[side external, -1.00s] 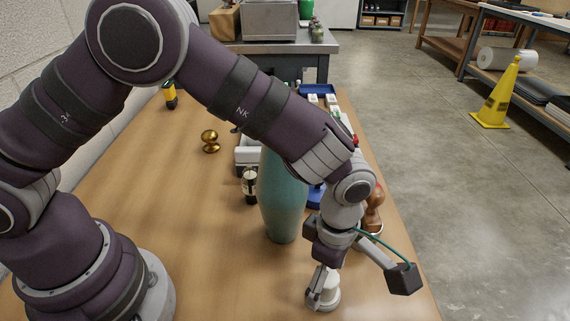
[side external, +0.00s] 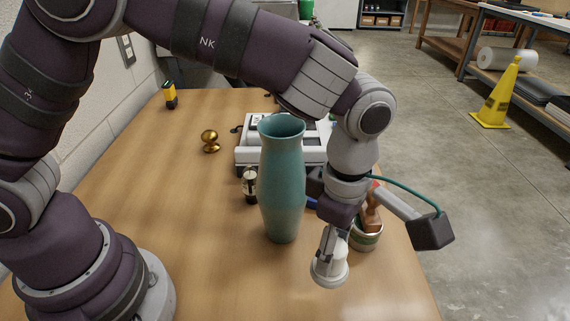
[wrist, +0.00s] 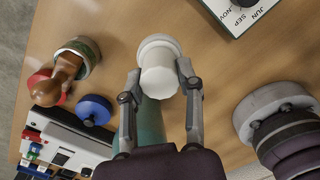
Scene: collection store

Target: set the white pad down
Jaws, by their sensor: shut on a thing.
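The white pad (side external: 328,272) is a pale round piece with a wider rim and a narrower white part. My gripper (side external: 335,246) is shut on its narrower part, with one finger on each side. In the side view the pad is a little tilted and appears to hang just above the wooden table (side external: 215,270), near its front right. In the wrist view the pad (wrist: 158,58) shows between the fingertips of my gripper (wrist: 160,84), with bare wood around it. Its underside is hidden.
A tall teal vase (side external: 282,185) stands close, left of my gripper. A wooden-handled stamp (wrist: 58,80), round tin (wrist: 85,52) and blue disc (wrist: 94,109) are nearby. A grey-white device (side external: 245,155), dark bottle (side external: 250,187) and brass knob (side external: 210,140) stand farther back. The front left wood is clear.

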